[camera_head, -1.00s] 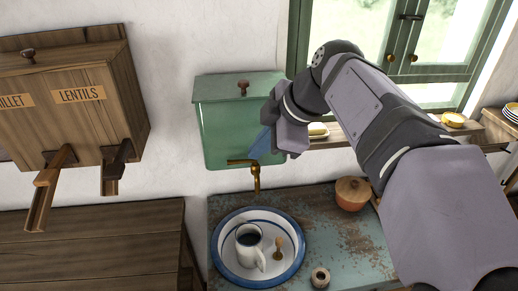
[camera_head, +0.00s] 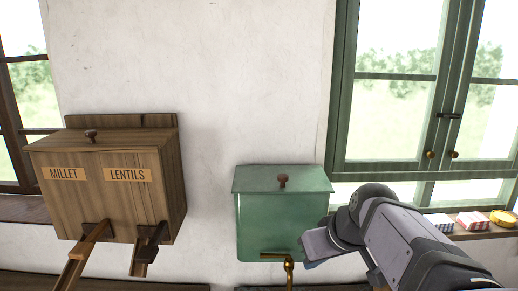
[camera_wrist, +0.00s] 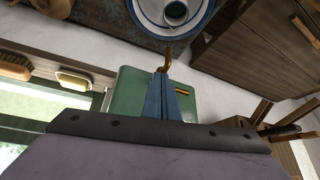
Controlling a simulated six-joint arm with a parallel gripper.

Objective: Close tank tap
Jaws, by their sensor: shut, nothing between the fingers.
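The green tank (camera_head: 285,215) hangs on the wall with a knob on its lid. Its brass tap (camera_head: 288,268) sits low on the front, with a bar reaching left and the spout cut off by the picture's bottom edge. In the wrist view the tank (camera_wrist: 127,95) lies behind my fingers, and the tap (camera_wrist: 168,58) shows just beyond their tips. My gripper (camera_wrist: 163,77) has its blue fingers together and empty, beside the tap; whether they touch it is unclear. In the head view only a bit of blue finger shows, right of the tap.
A wooden box labelled millet and lentils (camera_head: 110,185) hangs to the left with two chutes. A green-framed window (camera_head: 395,120) and a sill with small items (camera_head: 470,222) are on the right. The wrist view shows a blue-rimmed basin (camera_wrist: 145,15) with a mug.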

